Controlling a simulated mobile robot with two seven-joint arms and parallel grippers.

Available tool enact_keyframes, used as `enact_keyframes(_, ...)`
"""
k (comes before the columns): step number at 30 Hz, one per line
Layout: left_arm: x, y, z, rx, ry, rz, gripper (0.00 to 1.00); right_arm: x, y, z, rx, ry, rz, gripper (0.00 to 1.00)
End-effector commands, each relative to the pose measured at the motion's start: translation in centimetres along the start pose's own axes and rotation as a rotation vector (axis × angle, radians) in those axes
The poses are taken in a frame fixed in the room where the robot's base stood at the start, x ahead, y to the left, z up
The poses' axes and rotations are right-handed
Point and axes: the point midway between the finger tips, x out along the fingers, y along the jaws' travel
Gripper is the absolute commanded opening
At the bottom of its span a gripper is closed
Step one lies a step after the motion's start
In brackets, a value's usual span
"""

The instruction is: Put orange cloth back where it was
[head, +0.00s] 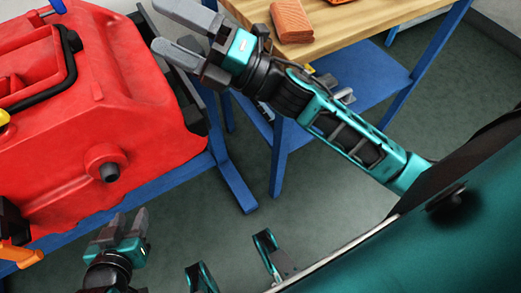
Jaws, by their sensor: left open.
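My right gripper (159,27) is open and empty, left of that table and above the red tank's right edge. My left gripper (129,214) is low at the left, its fingers apart with nothing between them, in front of the red tank (120,120). Both grippers are apart from the cloth.
The red tank sits on a blue-framed stand (175,178). The wooden table has blue legs and a blue lower shelf (365,75). Another orange item is cut off at the top edge. An orange handle (20,253) sticks out at lower left. Green floor lies clear between.

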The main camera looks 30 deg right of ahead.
Motion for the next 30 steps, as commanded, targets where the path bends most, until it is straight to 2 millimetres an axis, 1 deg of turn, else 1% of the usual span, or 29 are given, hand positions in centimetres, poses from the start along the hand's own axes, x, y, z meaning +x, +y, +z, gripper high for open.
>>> enact_keyframes(1,0.0,0.0,0.0,0.000,0.001,0.000,0.43,-2.1,-2.9,1.0,0.235,-0.161,-0.077,0.99)
enact_keyframes(2,0.0,0.0,-0.1,0.000,0.001,0.000,0.43,-3.5,-4.6,1.5,0.371,-0.257,-0.119,0.99)
enact_keyframes(3,0.0,0.0,-0.1,0.000,0.001,0.000,0.43,-5.7,-7.0,1.9,0.549,-0.387,-0.172,0.99)
enact_keyframes(5,0.0,0.0,-0.1,0.000,0.002,0.000,0.43,-9.3,-10.5,1.6,0.804,-0.579,-0.244,0.99)
enact_keyframes(6,0.0,0.0,-0.1,0.000,0.002,0.000,0.43,-11.9,-12.6,0.9,0.960,-0.702,-0.286,0.99)
enact_keyframes(8,0.0,0.0,-0.1,-0.001,0.002,0.000,0.43,-15.6,-15.3,-0.6,1.165,-0.876,-0.339,0.99)
enact_keyframes(9,0.0,0.0,-0.1,-0.002,0.003,0.000,0.43,-17.8,-16.6,-1.8,1.280,-0.977,-0.366,0.99)
enact_keyframes(12,0.1,0.1,-0.2,-0.006,0.003,0.000,0.43,-21.9,-18.7,-4.6,1.485,-1.171,-0.411,0.99)
enact_keyframes(13,0.1,0.1,-0.2,-0.007,0.004,0.000,0.43,-22.7,-19.1,-5.2,1.526,-1.212,-0.419,0.99)
enact_keyframes(15,0.1,0.1,-0.2,-0.009,0.004,0.000,0.43,-24.1,-19.6,-6.3,1.592,-1.279,-0.433,0.99)
enact_keyframes(18,0.1,0.2,-0.2,-0.012,0.005,0.000,0.43,-24.8,-19.8,-7.0,1.628,-1.317,-0.440,0.99)
enact_keyframes(26,0.0,0.2,-0.4,-0.011,0.005,0.000,0.43,-24.7,-19.7,-6.9,1.626,-1.316,-0.441,0.99)
enact_keyframes(29,-0.8,0.2,-1.5,-0.010,0.005,-0.002,0.43,-24.3,-18.7,-6.6,1.621,-1.319,-0.440,0.99)
enact_keyframes(30,-1.3,0.1,-2.2,-0.008,0.007,-0.004,0.43,-24.2,-18.0,-6.4,1.617,-1.321,-0.439,0.99)
